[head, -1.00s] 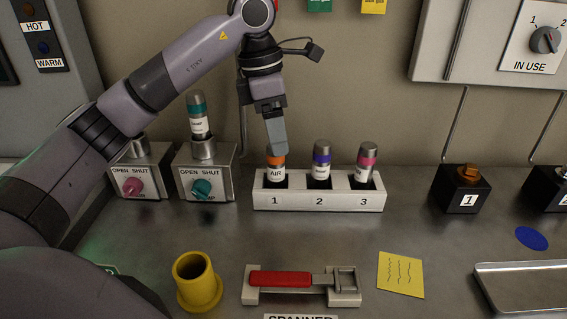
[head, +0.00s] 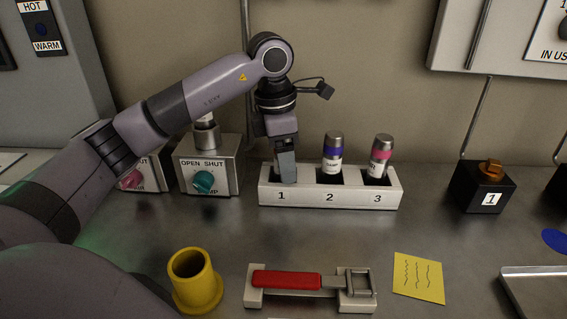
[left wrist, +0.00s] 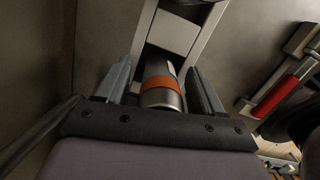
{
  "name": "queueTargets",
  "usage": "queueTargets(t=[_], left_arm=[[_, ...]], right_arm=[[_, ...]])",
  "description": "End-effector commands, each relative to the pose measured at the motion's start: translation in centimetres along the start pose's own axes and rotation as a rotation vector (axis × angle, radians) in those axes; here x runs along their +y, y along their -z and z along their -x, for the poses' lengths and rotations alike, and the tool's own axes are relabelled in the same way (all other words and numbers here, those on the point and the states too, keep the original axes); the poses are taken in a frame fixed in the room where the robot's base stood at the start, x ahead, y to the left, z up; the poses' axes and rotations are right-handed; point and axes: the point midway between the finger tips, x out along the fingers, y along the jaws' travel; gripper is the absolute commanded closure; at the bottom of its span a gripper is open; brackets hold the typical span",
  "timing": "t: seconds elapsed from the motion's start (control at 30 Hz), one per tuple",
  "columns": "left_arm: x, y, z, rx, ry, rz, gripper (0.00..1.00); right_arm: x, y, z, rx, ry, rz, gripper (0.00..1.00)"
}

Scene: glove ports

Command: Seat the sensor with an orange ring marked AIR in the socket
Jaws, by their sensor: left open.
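The sensor with the orange ring (left wrist: 161,84) has a grey metal end and sits between my left fingers in the left wrist view. In the head view my left gripper (head: 286,172) points down at slot 1 of the white rack (head: 330,197) and hides this sensor. In the left wrist view the left gripper (left wrist: 160,70) is open, one finger on each side of the sensor, with gaps showing. Two valve boxes stand behind my arm, one with a pink knob (head: 131,179), one with a teal knob (head: 203,182). My arm partly hides their tops.
A black block (head: 480,195) stands right.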

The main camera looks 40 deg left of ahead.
Motion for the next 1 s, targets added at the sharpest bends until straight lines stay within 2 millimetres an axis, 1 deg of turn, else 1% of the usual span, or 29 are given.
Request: queueTargets(t=[0.17,0.2,0.27,0.3,0.4,0.67,0.77,0.87,1.0], left_arm=[[0.0,0.0,0.0,0.000,0.000,0.000,0.32],[0.0,0.0,0.0,-0.001,0.000,0.000,0.39],[0.0,0.0,0.0,-0.001,0.000,0.000,0.58],[0.0,0.0,0.0,-0.001,0.000,0.000,0.71],[0.0,0.0,0.0,-0.001,0.000,0.000,1.00],[0.0,-0.1,0.1,-0.002,-0.001,-0.001,1.00],[0.0,-0.1,0.5,-0.003,-0.001,-0.001,1.00],[0.0,-0.3,1.3,-0.005,-0.002,-0.001,1.00],[0.0,-0.5,3.3,-0.006,-0.003,-0.002,1.00]], right_arm=[[0.0,-0.3,-0.1,-0.007,0.000,0.000,0.57],[0.0,-0.4,-0.1,-0.008,0.000,0.000,0.57],[0.0,-0.4,-0.1,-0.008,0.000,0.000,0.57],[0.0,-0.4,-0.1,-0.008,0.000,0.000,0.57],[0.0,-0.4,-0.1,-0.008,-0.001,0.000,0.57],[0.0,-0.3,0.0,-0.006,-0.001,0.000,0.57],[0.0,-0.1,0.0,-0.003,-0.001,0.000,0.57],[0.1,0.0,0.1,-0.001,-0.001,0.000,0.57],[0.1,0.1,0.1,0.001,-0.001,0.000,0.57]])
